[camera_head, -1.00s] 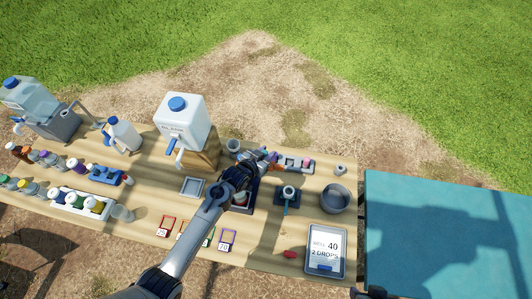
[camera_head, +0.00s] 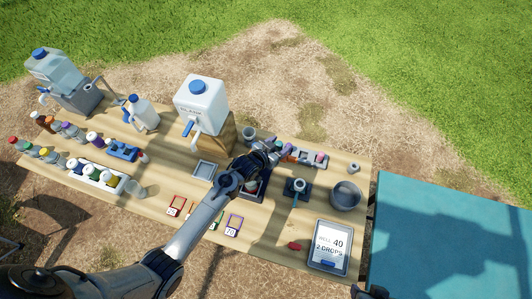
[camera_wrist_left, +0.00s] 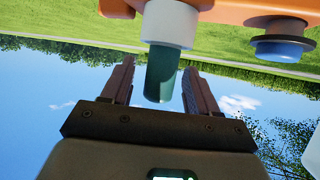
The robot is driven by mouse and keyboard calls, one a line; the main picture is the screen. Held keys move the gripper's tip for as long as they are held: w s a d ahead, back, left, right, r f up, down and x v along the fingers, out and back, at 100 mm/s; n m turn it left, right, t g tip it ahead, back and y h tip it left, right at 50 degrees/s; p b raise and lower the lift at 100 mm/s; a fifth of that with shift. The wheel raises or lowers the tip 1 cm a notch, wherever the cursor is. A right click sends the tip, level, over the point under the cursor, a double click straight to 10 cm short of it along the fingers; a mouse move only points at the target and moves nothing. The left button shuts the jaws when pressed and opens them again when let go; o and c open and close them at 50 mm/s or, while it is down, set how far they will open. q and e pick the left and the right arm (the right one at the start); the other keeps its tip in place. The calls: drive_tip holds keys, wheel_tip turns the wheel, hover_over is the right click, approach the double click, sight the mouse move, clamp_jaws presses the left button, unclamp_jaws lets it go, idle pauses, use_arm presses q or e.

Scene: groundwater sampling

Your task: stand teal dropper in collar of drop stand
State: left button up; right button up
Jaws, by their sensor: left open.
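My left gripper (camera_wrist_left: 160,88) is open in the left wrist view, which is upside down with the sky at the bottom. A dark teal dropper bulb (camera_wrist_left: 162,78) with a white collar part (camera_wrist_left: 168,24) sits between its fingers, with gaps on both sides. In the head view my left gripper (camera_head: 274,150) is at the back of the table, by the grey rack. The dropper is too small to make out there. The drop stand (camera_head: 297,190), dark teal with a pale ring on top, stands to the front right of the gripper.
An orange piece (camera_wrist_left: 230,10) and a blue cap (camera_wrist_left: 283,48) are close to the fingers. A grey rack (camera_head: 312,158) with several small items, a grey bowl (camera_head: 346,195) and a tablet (camera_head: 329,247) are nearby. A white jug (camera_head: 201,106) stands to the left.

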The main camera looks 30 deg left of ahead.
use_arm(q)
drive_tip(key=s+a+r+g+y, duration=0.1)
drive_tip(key=s+r+g, duration=0.1)
drive_tip(key=s, duration=0.9)
drive_tip(key=s+a+r+g+y, duration=0.1)
drive_tip(key=s+r+g, duration=0.2)
drive_tip(key=s, duration=0.8)
drive_tip(key=s+a+r+g, duration=0.1)
drive_tip(key=s+r+g, duration=0.1)
drive_tip(key=s, duration=0.9)
drive_tip(key=shift+s+a+r+n+g+y, duration=0.3)
drive_tip(key=shift+s+a+n+g+y, duration=0.1)
drive_tip(key=shift+g, duration=0.5)
wheel_tip(320, 180, up, 10)
drive_tip(key=p, duration=0.9)
drive_tip(key=shift+f+p, duration=0.15)
drive_tip(key=shift+p, duration=0.15)
drive_tip(key=shift+f, duration=0.1)
